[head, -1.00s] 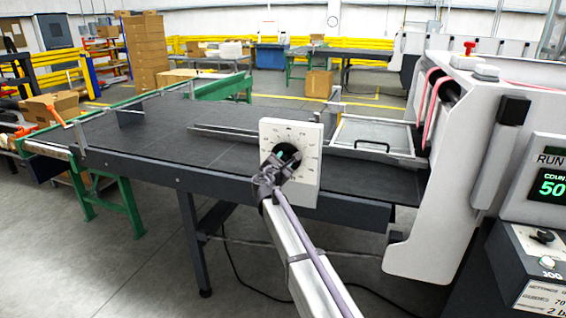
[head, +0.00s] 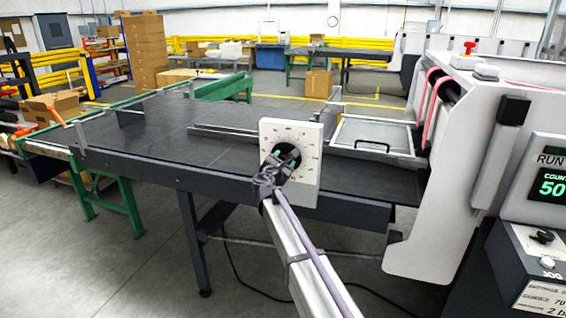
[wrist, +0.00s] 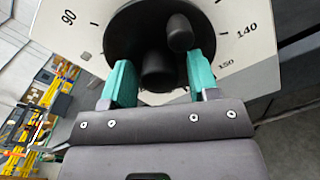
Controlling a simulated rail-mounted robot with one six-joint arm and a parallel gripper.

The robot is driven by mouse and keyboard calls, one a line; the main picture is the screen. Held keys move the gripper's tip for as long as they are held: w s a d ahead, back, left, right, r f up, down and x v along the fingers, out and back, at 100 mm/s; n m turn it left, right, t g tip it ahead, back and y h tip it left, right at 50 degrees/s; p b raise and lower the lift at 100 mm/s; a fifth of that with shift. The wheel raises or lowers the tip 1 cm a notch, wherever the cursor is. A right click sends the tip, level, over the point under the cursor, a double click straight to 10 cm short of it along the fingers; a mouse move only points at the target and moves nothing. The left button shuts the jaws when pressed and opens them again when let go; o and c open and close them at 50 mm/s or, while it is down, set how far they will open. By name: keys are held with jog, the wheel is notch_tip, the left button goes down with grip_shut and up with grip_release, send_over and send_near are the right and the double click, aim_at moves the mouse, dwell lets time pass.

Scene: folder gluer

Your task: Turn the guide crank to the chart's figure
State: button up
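The guide crank (wrist: 158,68) is a black disc with a central hub and a knob (wrist: 180,32), on a white dial plate (head: 305,135). The plate stands at the machine table's near side. The wrist view shows the figures 90, 140 and 150 on the plate. My gripper (wrist: 160,78) has two teal fingers spread apart in front of the crank. The knob and hub appear between them, the knob nearer the right finger; I cannot tell whether they touch. The chart (head: 541,300) is at lower right, partly cut off; its guides line seems to read 70.
The dark feed table (head: 150,150) lies behind the dial. The machine's white side housing (head: 450,190) stands to the right, with a lit display (head: 553,184) and a small knob panel (head: 540,240). Open floor lies in front at left.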

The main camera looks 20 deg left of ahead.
jog(key=shift+o, duration=0.4)
jog(key=s, duration=1)
jog(key=shift+s+d, duration=0.2)
jog(key=shift+s, duration=0.15)
jog(key=s+d+f+m+g+h, duration=0.2)
jog(key=s+d+f+m+g, duration=0.2)
jog(key=d+m, duration=0.4)
jog(key=s+d+f+m+g+h+p, duration=0.1)
jog(key=s+d+f+m+g, duration=0.35)
jog(key=d, duration=0.55)
jog(key=s+d+f+m+g+h, duration=0.2)
jog(key=s+d+f+m+g, duration=0.1)
jog(key=d+m, duration=0.45)
jog(key=s+d+m+g+y+p, duration=0.1)
jog(key=s+d+m+g, duration=0.1)
jog(key=s+d, duration=0.3)
jog(key=s+d+f+m+g+y+p, duration=0.1)
jog(key=s+d+m, duration=0.4)
jog(key=d, duration=0.6)
jog(key=s+d+m+g+y+p, duration=0.1)
jog(key=s+d+m+g+y, duration=0.1)
jog(key=s+d, duration=0.3)
jog(key=d+m+g, duration=0.1)
jog(key=d, duration=0.3)
jog(key=shift+s+f, duration=0.35)
jog(key=shift+s, duration=0.05)
